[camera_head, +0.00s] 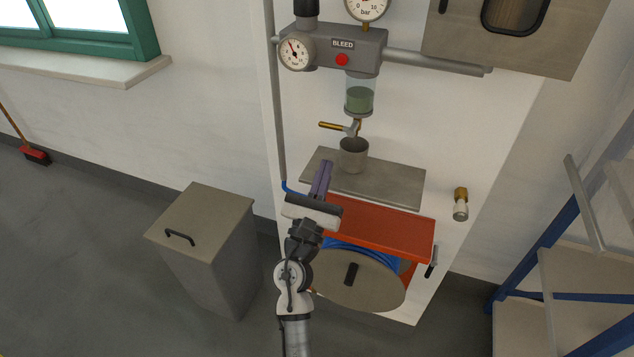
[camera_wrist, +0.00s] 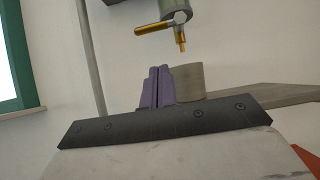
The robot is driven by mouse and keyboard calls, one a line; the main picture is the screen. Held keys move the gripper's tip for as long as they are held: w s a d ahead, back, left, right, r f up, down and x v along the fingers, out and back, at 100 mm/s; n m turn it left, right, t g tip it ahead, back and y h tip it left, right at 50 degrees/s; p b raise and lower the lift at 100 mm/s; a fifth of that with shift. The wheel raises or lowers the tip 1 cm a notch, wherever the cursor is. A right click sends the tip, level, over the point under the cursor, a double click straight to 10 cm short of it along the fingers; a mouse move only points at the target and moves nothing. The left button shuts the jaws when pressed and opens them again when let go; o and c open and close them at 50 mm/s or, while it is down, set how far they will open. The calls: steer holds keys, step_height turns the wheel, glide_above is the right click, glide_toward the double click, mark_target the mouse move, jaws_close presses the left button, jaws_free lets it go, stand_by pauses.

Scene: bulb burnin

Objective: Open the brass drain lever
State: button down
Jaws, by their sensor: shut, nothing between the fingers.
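The brass drain lever (camera_head: 333,126) sticks out to the left, roughly level, from the valve under the glass bowl (camera_head: 359,97) with green liquid. In the wrist view the brass lever (camera_wrist: 155,27) is above my fingers, with a short brass spout (camera_wrist: 182,46) pointing down beside it. A grey cup (camera_head: 353,155) stands on the metal shelf below the spout; it also shows in the wrist view (camera_wrist: 189,79), partly behind my fingers. My gripper (camera_head: 321,178) has its purple fingers shut and empty, below and left of the cup, apart from the lever.
The grey shelf (camera_head: 390,186) juts from the white panel, with a red hose reel housing (camera_head: 385,228) beneath it. A vertical grey pipe (camera_head: 277,110) runs left of the lever. A metal bin (camera_head: 205,240) stands left and blue-framed shelving (camera_head: 540,240) right.

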steer(key=r+p, duration=0.1)
steer(key=w+r+p, duration=0.1)
steer(key=w+r, duration=0.1)
steer(key=shift+d+r+p, duration=0.35)
steer(key=shift+p, duration=0.05)
steer(key=shift+w+r+p, duration=0.2)
steer(key=shift+r+p, duration=0.45)
steer(key=shift+r, duration=0.05)
